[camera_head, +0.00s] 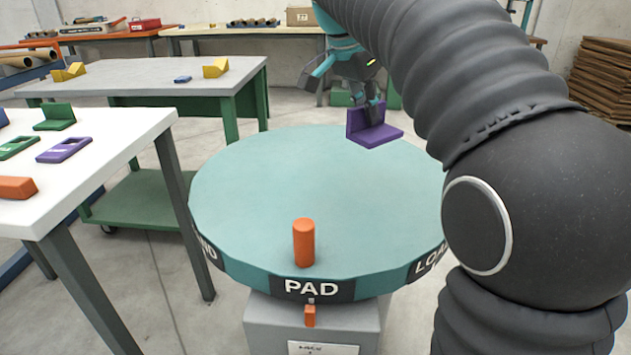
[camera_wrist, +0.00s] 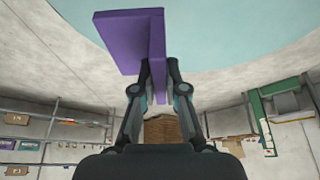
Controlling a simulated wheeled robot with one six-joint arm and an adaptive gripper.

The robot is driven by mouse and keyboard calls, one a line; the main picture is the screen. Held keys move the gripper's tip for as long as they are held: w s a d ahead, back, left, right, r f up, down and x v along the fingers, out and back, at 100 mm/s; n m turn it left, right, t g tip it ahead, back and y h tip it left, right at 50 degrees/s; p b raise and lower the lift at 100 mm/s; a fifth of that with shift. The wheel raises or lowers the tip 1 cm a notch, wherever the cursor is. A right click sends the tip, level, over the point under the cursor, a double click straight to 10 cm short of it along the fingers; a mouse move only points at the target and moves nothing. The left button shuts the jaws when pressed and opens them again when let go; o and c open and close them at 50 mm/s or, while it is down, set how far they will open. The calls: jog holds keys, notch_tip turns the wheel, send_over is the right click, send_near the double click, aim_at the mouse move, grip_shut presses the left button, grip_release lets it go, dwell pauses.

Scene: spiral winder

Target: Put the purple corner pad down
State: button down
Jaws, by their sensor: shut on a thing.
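The purple corner pad (camera_head: 375,131) is an L-shaped piece. My gripper (camera_head: 368,100) is shut on its upright wall and holds it at the far right part of the round teal turntable (camera_head: 260,180). I cannot tell whether the pad touches the turntable top. In the wrist view the pad (camera_wrist: 130,35) extends up and left from between the two fingers (camera_wrist: 160,85), with the teal surface (camera_wrist: 240,30) behind it. My own arm covers the right side of the turntable in the head view.
An orange cylinder (camera_head: 304,242) stands upright near the turntable's front edge, above the "PAD" label (camera_head: 311,288). A white table (camera_head: 110,135) at left holds a green corner pad (camera_head: 55,117) and purple (camera_head: 64,150) and green flat pieces. The turntable's middle and left are clear.

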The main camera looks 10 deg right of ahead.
jog(key=shift+s+a+f, duration=0.35)
jog(key=shift+a+f, duration=0.3)
jog(key=shift+a, duration=0.1)
jog(key=shift+n, duration=0.3)
jog(key=w+f, duration=0.2)
jog(key=w, duration=0.1)
jog(key=w+f, duration=0.2)
jog(key=w, duration=0.2)
jog(key=w+f, duration=0.3)
jog(key=w, duration=0.1)
jog(key=shift+w+d, duration=0.15)
jog(key=shift+f+b, duration=0.55)
jog(key=shift+f, duration=1.4)
jog(key=shift+f, duration=0.2)
jog(key=c, duration=1.2)
grip_release()
jog(key=shift+r, duration=0.1)
jog(key=p+v, duration=0.2)
jog(key=v, duration=1)
jog(key=shift+p, duration=0.3)
